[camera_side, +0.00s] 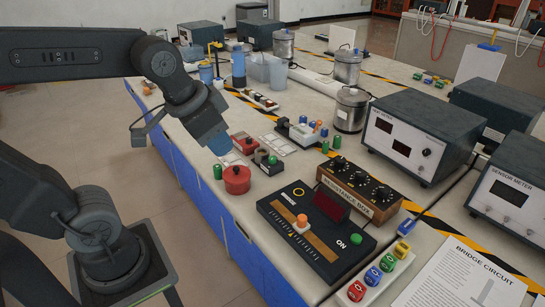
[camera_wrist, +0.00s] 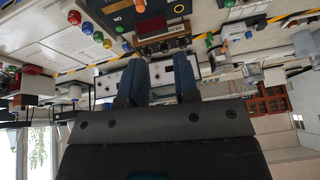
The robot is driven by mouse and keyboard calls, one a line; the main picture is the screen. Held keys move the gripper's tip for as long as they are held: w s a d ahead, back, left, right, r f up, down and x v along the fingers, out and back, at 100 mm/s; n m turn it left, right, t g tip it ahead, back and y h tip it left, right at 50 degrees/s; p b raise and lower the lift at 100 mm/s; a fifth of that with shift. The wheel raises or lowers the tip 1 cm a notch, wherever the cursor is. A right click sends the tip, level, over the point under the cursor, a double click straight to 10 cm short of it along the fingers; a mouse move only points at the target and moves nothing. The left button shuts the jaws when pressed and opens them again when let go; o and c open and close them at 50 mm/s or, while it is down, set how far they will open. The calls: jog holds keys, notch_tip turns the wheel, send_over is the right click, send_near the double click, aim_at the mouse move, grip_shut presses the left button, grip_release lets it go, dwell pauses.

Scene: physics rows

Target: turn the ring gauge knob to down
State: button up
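A black panel (camera_side: 350,262) carries a scale with an orange knob (camera_side: 303,219) on a pale slider, a small orange ring mark (camera_side: 298,192), a dark red display (camera_side: 331,206) and a green button (camera_side: 356,238). I cannot tell which part is the ring gauge knob. The panel shows partly, upside down, at the top of the wrist view (camera_wrist: 117,14). My gripper (camera_side: 221,148) is at the left, above the bench and away from the panel, pointing down. In the wrist view its two blue fingers (camera_wrist: 161,78) are apart with nothing visible between them.
Red round parts (camera_side: 237,180) and green cylinders (camera_side: 217,172) stand below my gripper. A wooden resistance box (camera_side: 358,190) with several black knobs is behind the panel. Colored knobs (camera_side: 372,277) are at its near right. Grey meters (camera_side: 416,137) stand at the right.

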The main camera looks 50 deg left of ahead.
jog(key=o, duration=0.4)
jog(key=w+a+m, duration=0.1)
jog(key=w, duration=0.2)
jog(key=w+a+g, duration=0.1)
jog(key=w, duration=0.2)
jog(key=w+a+r+m, duration=0.1)
jog(key=w+a, duration=0.1)
jog(key=w, duration=0.2)
jog(key=shift+m+g, duration=0.3)
jog(key=m+g, duration=0.3)
jog(key=m, duration=0.3)
send_over(272, 157)
notch_tip(272, 157, down, 16)
notch_tip(272, 157, down, 13)
jog(key=shift+d+r, duration=0.1)
jog(key=shift+d, duration=0.05)
jog(key=c, duration=0.9)
